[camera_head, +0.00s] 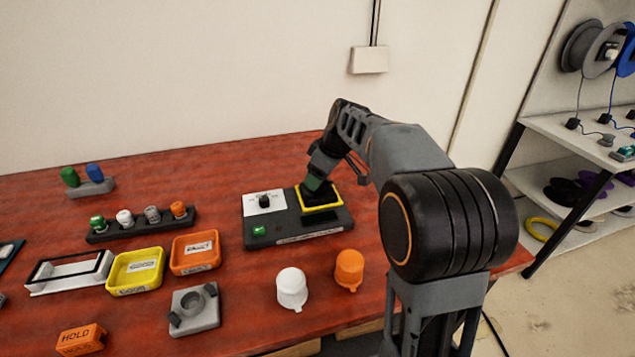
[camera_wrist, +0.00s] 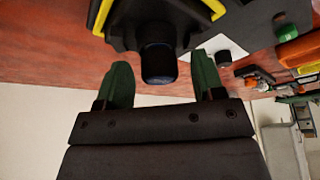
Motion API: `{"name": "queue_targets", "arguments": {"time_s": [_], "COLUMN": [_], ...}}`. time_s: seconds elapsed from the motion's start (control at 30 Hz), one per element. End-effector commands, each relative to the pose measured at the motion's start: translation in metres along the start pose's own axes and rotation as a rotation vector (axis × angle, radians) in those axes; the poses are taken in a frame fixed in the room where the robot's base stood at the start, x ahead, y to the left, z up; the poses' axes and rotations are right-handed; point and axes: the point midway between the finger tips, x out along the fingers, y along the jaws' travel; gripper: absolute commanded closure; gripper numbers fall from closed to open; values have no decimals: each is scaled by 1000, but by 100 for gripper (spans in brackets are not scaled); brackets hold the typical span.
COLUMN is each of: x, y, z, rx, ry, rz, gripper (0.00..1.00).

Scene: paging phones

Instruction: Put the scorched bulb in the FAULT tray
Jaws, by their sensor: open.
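My gripper (camera_head: 314,183) is open, with green fingertips, over the yellow-framed black square of a grey tester (camera_head: 258,231). In the wrist view my gripper (camera_wrist: 160,82) has a dark, blue-tipped cylinder (camera_wrist: 158,62) between and beyond its fingers; I see no finger touching it. It may be the scorched bulb, but I cannot be sure. My arm and gripper partly hide that spot in the head view. The orange tray (camera_head: 194,266), with a white label that seems to read FAULT, stands empty left of the tester.
A black rack (camera_head: 140,231) holds green, white, grey and orange bulbs behind the trays. A yellow tray (camera_head: 135,286) stands beside the orange one. A grey fixture (camera_head: 195,318), white cap (camera_head: 292,288), orange cap (camera_head: 349,268) and orange HOLD block (camera_head: 80,338) are nearer the front.

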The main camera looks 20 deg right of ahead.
Motion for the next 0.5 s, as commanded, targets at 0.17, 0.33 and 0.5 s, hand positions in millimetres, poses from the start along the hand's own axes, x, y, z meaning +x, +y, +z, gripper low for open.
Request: {"name": "queue_targets", "arguments": {"time_s": [0.17,0.33,0.5], "x": [0,0,0], "y": [0,0,0], "z": [0,0,0], "rx": [0,0,0], "ry": [0,0,0], "rz": [0,0,0], "gripper": [39,55,71]}}
